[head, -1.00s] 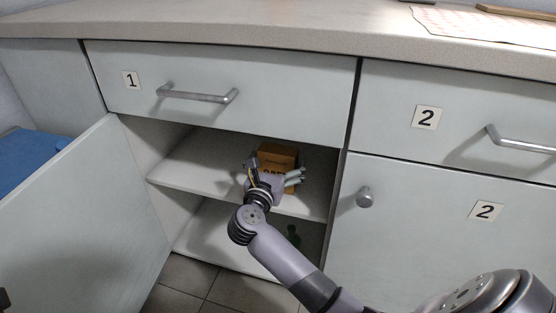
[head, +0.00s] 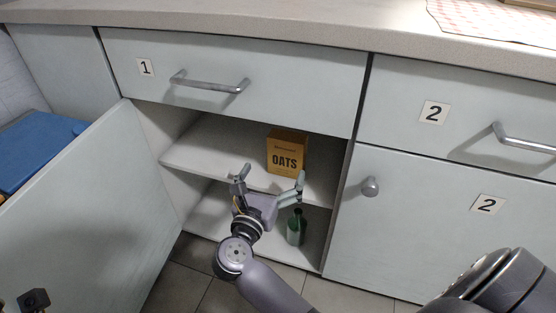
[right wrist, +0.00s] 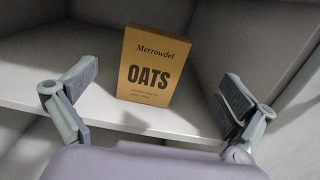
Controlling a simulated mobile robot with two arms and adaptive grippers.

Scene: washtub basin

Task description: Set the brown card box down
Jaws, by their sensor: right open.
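The brown card box (head: 287,153), marked OATS, stands upright on the upper shelf (head: 215,150) inside the open cabinet under drawer 1. It also shows in the right wrist view (right wrist: 153,68), front face toward me and clear of the fingers. My right gripper (head: 270,182) is open and empty, in front of the shelf and a little below the box. In the right wrist view its fingers (right wrist: 154,103) are spread wide on either side, apart from the box. My left gripper cannot be made out; only a small dark part shows at the lower left corner of the head view.
A green bottle (head: 296,228) stands on the lower shelf, just below my right gripper. The open cabinet door (head: 95,200) is at the left. Drawer 1's handle (head: 209,83) sticks out above. A blue object (head: 40,148) lies at far left. Cabinet 2 (head: 430,220) is shut.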

